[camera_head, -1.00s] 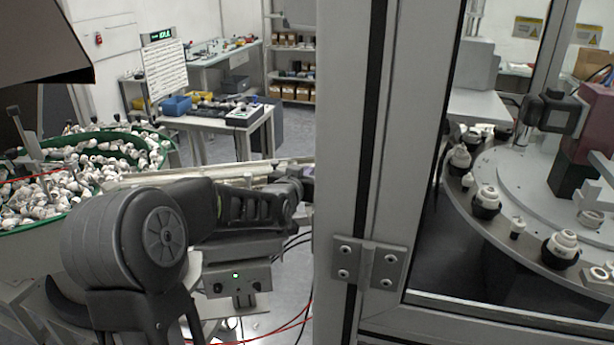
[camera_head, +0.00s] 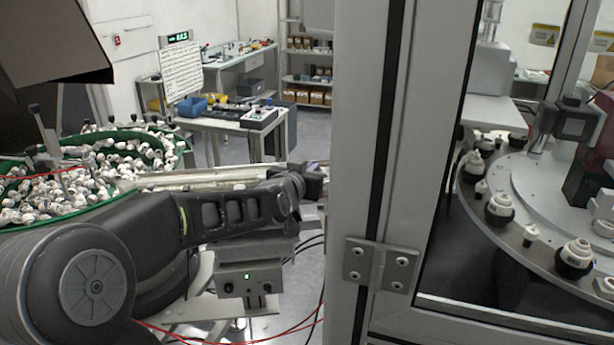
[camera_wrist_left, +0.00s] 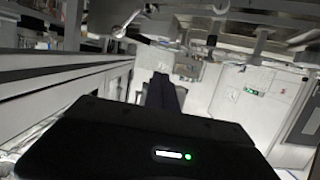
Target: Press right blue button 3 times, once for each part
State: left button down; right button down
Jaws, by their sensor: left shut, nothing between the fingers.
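My left gripper (camera_head: 314,170) is at the end of my left arm, beside the frame post of the cabinet, and partly hidden by the wrist. The left wrist view shows its fingers (camera_wrist_left: 162,95) together with nothing between them. No blue button can be made out in either view; I cannot tell what the fingertips face or whether they touch anything. A grey control box (camera_head: 247,280) with a lit green lamp and black knobs sits below my left forearm. My right gripper is not in view.
A green-rimmed bowl feeder (camera_head: 60,190) full of white parts stands at left, with a feed rail (camera_head: 205,178) running right. The cabinet's grey post (camera_head: 358,150) stands close right of my gripper. Behind it, a round table (camera_head: 545,262) carries several cap assemblies.

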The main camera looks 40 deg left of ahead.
pick_arm(q)
jog(key=v, duration=0.3)
jog(key=shift+d+r, duration=0.1)
dwell(0.8)
jog(key=r+b, duration=0.1)
jog(key=b, duration=0.2)
dwell(0.5)
